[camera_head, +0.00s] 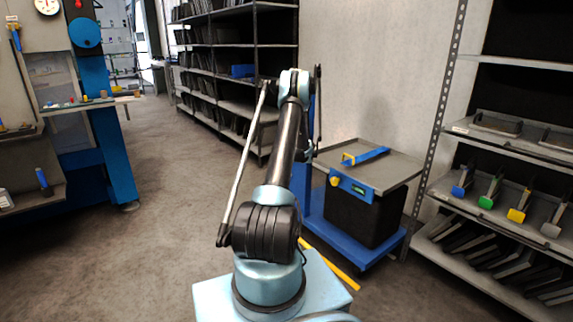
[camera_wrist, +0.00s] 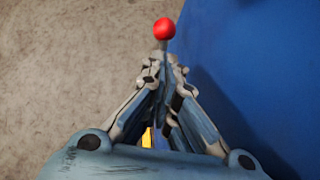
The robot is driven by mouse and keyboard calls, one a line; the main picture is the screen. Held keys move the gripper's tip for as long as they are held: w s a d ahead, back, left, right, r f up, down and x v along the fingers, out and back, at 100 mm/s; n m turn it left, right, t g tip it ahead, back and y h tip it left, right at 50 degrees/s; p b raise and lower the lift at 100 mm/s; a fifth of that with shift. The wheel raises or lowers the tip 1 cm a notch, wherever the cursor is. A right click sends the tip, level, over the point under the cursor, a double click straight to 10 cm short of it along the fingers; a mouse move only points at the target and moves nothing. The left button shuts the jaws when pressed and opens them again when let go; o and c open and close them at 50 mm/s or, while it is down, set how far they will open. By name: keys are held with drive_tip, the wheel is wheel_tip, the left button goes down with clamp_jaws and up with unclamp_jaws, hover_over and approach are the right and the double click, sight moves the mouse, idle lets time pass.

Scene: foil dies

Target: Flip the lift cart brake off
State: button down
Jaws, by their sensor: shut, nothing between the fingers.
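The lift cart (camera_head: 395,169) stands right of my arm in the head view, with a grey top, a blue base and a dark block under the top. A blue upright rises behind my arm. In the wrist view, a red ball knob (camera_wrist: 164,28) on a short stem shows just beyond my gripper (camera_wrist: 160,62). It appears to be the brake lever's knob. My gripper's fingers are together and empty. I cannot tell whether they touch the stem. The lever's lower part is hidden by the fingers. My arm hides the gripper and knob in the head view.
A blue surface (camera_wrist: 245,50) fills the wrist view's right side, close to the fingers. A yellow floor strip (camera_head: 335,265) lies beside the cart. A shelf with coloured-handled tools (camera_head: 517,215) stands at right. A blue machine (camera_head: 108,150) is at left. Open floor lies between.

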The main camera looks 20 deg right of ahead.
drive_tip(key=s+r, duration=0.4)
drive_tip(key=r, duration=0.3)
drive_tip(key=shift+s+a, duration=0.15)
drive_tip(key=shift+s, duration=0.15)
